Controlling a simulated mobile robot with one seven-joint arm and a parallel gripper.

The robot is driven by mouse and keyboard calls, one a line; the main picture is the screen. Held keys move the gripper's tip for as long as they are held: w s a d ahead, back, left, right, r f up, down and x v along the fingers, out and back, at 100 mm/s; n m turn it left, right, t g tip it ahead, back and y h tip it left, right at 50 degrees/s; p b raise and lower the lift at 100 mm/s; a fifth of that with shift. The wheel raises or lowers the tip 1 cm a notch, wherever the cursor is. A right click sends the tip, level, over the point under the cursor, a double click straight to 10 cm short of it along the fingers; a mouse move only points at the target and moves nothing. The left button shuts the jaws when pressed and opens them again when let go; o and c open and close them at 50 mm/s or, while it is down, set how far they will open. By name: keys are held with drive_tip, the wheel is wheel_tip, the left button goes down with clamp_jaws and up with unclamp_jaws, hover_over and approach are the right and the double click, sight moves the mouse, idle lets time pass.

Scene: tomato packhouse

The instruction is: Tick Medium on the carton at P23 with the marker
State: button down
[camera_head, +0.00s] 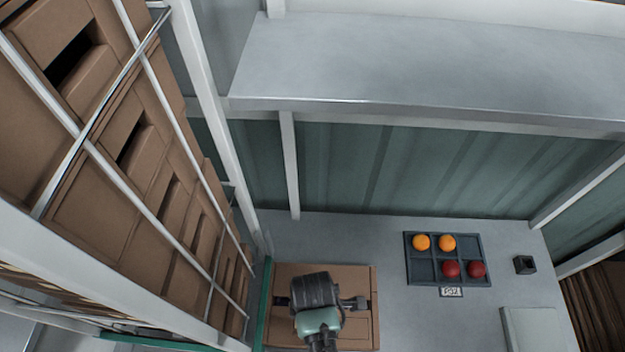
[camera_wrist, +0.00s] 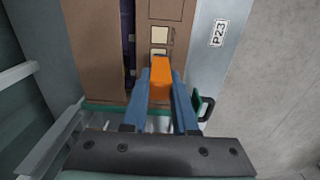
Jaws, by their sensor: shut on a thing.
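The brown carton (camera_head: 345,280) lies on the grey bench, partly hidden under my arm in the head view. In the wrist view, the carton (camera_wrist: 95,50) has a dark gap between two brown panels. Its right panel carries a printed outline and pale tick squares (camera_wrist: 159,35); their wording is not readable. The P23 label (camera_wrist: 218,33) is on the grey strip to its right. My gripper (camera_wrist: 160,82) is shut on the orange marker (camera_wrist: 160,76), over the carton just below the squares. The marker's tip is hidden, so contact cannot be told.
A dark tray (camera_head: 422,271) with two orange and two red tomatoes sits right of the carton. A small black holder (camera_head: 524,264) and a grey slab (camera_head: 535,330) lie further right. A rack of cartons (camera_head: 150,150) rises at left. A shelf (camera_head: 430,70) overhangs the back.

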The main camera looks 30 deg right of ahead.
drive_tip(key=shift+f, duration=0.3)
drive_tip(key=shift+w+d, duration=0.15)
drive_tip(key=shift+d, duration=0.4)
idle(0.4)
drive_tip(key=shift+s+a, duration=0.2)
drive_tip(key=shift+a, duration=0.5)
drive_tip(key=shift+d, duration=0.2)
idle(0.4)
drive_tip(key=shift+r, duration=0.1)
drive_tip(key=shift+w+r+p, duration=0.1)
drive_tip(key=shift+r+p, duration=0.15)
drive_tip(key=shift+p, duration=0.15)
wheel_tip(320, 180, up, 6)
drive_tip(key=p, duration=0.5)
drive_tip(key=shift+f+p, duration=0.25)
drive_tip(key=shift+p, duration=0.05)
drive_tip(key=shift+f, duration=0.1)
